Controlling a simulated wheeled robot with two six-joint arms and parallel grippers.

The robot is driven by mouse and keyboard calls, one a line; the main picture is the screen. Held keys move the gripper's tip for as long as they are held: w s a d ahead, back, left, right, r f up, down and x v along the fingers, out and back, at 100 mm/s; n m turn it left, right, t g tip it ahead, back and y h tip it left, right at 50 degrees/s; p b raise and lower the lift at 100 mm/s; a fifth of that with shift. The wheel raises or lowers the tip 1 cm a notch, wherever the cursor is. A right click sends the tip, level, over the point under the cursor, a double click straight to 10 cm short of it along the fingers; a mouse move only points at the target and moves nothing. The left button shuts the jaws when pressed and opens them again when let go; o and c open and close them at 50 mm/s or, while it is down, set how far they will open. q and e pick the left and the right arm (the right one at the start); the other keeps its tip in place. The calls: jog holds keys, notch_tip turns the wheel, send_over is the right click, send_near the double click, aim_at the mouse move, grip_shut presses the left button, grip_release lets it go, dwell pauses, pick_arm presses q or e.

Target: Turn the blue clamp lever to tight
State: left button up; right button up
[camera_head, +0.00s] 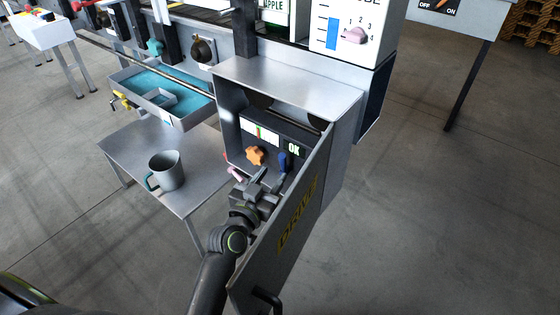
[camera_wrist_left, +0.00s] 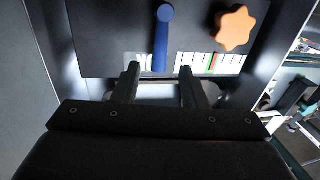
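The blue clamp lever (camera_head: 283,160) is on the dark panel inside the open drive cabinet, right of an orange star knob (camera_head: 256,155). In the left wrist view the blue lever (camera_wrist_left: 161,40) runs down from its round end, and its lower end lies between my left gripper's fingertips (camera_wrist_left: 159,76) in the picture. The fingers are spread with a gap on both sides, so they look open. I cannot tell how deep the lever sits between them. In the head view my left gripper (camera_head: 262,180) is inside the cabinet, just below the lever. My right gripper is not in view.
The cabinet door (camera_head: 290,225) hangs open close along the right of my left arm. A scale strip (camera_wrist_left: 210,62) with green and red marks and an OK sign (camera_head: 294,149) are on the panel. A grey mug (camera_head: 168,172) stands on a side table (camera_head: 190,195) at left.

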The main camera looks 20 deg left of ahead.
aim_at(281, 163)
pick_arm(q)
jog(key=shift+w+d+p, duration=0.2)
jog(key=shift+w+d, duration=0.05)
jog(key=shift+w, duration=1.1)
jog(key=shift+w+d+p, duration=0.15)
jog(key=shift+w+d, duration=0.05)
jog(key=shift+w, duration=1.15)
grip_shut()
